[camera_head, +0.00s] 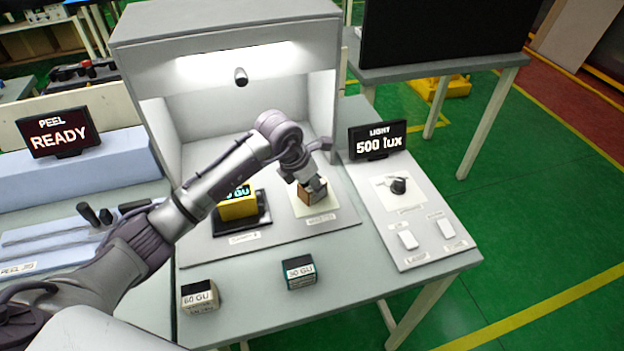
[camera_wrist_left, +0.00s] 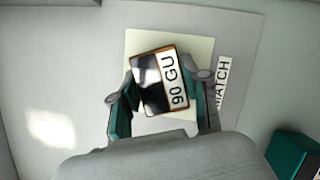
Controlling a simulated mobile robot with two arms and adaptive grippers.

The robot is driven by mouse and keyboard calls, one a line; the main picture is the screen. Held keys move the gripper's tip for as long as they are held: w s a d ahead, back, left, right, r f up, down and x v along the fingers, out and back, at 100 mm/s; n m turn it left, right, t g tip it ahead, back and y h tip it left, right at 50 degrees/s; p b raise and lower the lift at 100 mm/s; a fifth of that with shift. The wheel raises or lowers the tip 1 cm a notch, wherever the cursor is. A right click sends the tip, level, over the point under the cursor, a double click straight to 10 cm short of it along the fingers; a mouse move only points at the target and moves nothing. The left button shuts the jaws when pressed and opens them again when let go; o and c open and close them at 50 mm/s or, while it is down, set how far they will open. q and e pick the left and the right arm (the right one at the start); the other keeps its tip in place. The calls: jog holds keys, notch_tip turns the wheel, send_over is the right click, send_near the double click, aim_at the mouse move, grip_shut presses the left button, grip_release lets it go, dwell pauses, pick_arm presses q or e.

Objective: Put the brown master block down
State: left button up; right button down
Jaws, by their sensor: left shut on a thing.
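The brown master block (camera_head: 312,194) is inside the lit booth, at a cream square pad (camera_head: 327,211) on the booth floor. My left gripper (camera_head: 314,184) reaches down from above and is shut on it. In the left wrist view the block (camera_wrist_left: 160,82) has a dark glossy face and a "90 GU" label, and it sits turned slightly over the pad (camera_wrist_left: 198,48). The fingers of the left gripper (camera_wrist_left: 163,100) are on both sides of it. I cannot tell whether its underside touches the pad. My right gripper is not in view.
A yellow block (camera_head: 238,207) sits on a black stand left of the pad. A "60 GU" block (camera_head: 199,294) and a teal block (camera_head: 299,272) stand on the table in front. A light panel (camera_head: 430,225) with a knob and switches lies to the right.

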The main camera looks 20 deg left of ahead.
pick_arm(q)
jog(key=o, duration=0.8)
jog(key=shift+f, duration=0.15)
jog(key=shift+c, duration=0.2)
jog(key=o, duration=0.4)
jog(key=shift+o, duration=0.2)
jog(key=shift+r, duration=0.25)
jog(key=shift+a+r, duration=0.1)
jog(key=shift+r, duration=0.15)
jog(key=b+v, duration=0.2)
jog(key=v, duration=0.9)
jog(key=shift+s, duration=0.25)
jog(key=shift+r, duration=0.15)
